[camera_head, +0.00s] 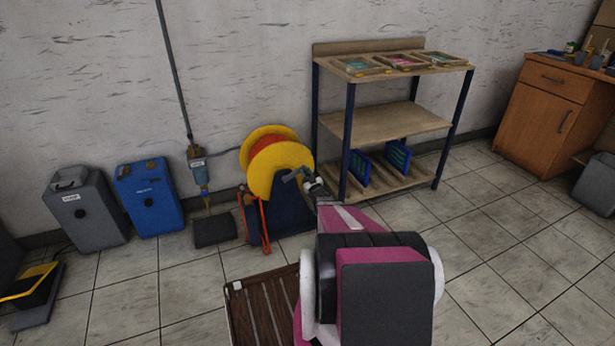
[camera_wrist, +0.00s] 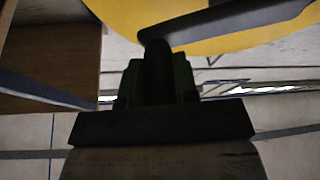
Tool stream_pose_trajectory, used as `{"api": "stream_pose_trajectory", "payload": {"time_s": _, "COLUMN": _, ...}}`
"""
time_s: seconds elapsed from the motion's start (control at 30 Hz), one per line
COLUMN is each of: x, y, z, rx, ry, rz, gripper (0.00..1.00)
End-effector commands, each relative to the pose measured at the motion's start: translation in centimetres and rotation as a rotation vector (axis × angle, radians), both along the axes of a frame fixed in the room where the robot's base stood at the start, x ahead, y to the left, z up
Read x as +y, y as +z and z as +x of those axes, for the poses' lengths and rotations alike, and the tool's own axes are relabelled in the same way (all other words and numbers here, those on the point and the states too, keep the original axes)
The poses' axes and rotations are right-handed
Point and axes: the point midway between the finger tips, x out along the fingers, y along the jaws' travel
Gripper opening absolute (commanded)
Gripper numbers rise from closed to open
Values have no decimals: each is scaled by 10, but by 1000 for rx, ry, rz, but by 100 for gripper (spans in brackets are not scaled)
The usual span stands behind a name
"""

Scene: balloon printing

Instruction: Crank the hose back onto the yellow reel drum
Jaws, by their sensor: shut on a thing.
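The yellow reel drum (camera_head: 277,167) stands on a dark stand by the wall, left of the shelf. Red hose (camera_head: 267,145) shows wound between its two yellow discs, and orange-red lengths hang at the stand's left side. A dark crank arm with a handle (camera_head: 293,174) sits in front of the near disc. In the wrist view the crank arm (camera_wrist: 235,20) crosses the yellow disc (camera_wrist: 200,42), and its grip stands between my fingers. My gripper (camera_head: 308,184) is shut on the crank handle; in the wrist view the fingers (camera_wrist: 157,82) are dark.
A wooden shelf (camera_head: 385,118) with dark blue posts stands close to the right of the reel. A blue canister (camera_head: 149,197) and a grey one (camera_head: 85,209) stand to the left. A brown slatted crate (camera_head: 262,305) lies in front. Tiled floor is open at right.

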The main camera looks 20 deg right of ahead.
Motion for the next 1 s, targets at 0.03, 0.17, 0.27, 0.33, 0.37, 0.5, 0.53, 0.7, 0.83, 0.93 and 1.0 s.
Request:
{"api": "stream_pose_trajectory", "payload": {"time_s": 0.03, "x": 3, "y": 6, "z": -2, "rx": -1, "ry": 1, "rz": -43, "gripper": 0}}
{"api": "stream_pose_trajectory", "payload": {"time_s": 0.17, "x": 9, "y": 18, "z": -2, "rx": -7, "ry": 1, "rz": -161, "gripper": 0}}
{"api": "stream_pose_trajectory", "payload": {"time_s": 0.27, "x": 16, "y": 26, "z": -2, "rx": -10, "ry": 2, "rz": -257, "gripper": 0}}
{"api": "stream_pose_trajectory", "payload": {"time_s": 0.33, "x": 20, "y": 31, "z": -3, "rx": -12, "ry": 1, "rz": -324, "gripper": 0}}
{"api": "stream_pose_trajectory", "payload": {"time_s": 0.37, "x": 22, "y": 33, "z": -3, "rx": -13, "ry": 1, "rz": -352, "gripper": 0}}
{"api": "stream_pose_trajectory", "payload": {"time_s": 0.5, "x": 33, "y": 43, "z": -3, "rx": -18, "ry": 1, "rz": -486, "gripper": 0}}
{"api": "stream_pose_trajectory", "payload": {"time_s": 0.53, "x": 36, "y": 45, "z": -3, "rx": -19, "ry": 2, "rz": -514, "gripper": 0}}
{"api": "stream_pose_trajectory", "payload": {"time_s": 0.7, "x": 51, "y": 54, "z": -4, "rx": -25, "ry": 2, "rz": -676, "gripper": 0}}
{"api": "stream_pose_trajectory", "payload": {"time_s": 0.83, "x": 63, "y": 59, "z": -4, "rx": -30, "ry": 2, "rz": -799, "gripper": 0}}
{"api": "stream_pose_trajectory", "payload": {"time_s": 0.93, "x": 73, "y": 62, "z": -4, "rx": -32, "ry": 1, "rz": -894, "gripper": 0}}
{"api": "stream_pose_trajectory", "payload": {"time_s": 1.0, "x": 80, "y": 64, "z": -5, "rx": -34, "ry": 1, "rz": -959, "gripper": 0}}
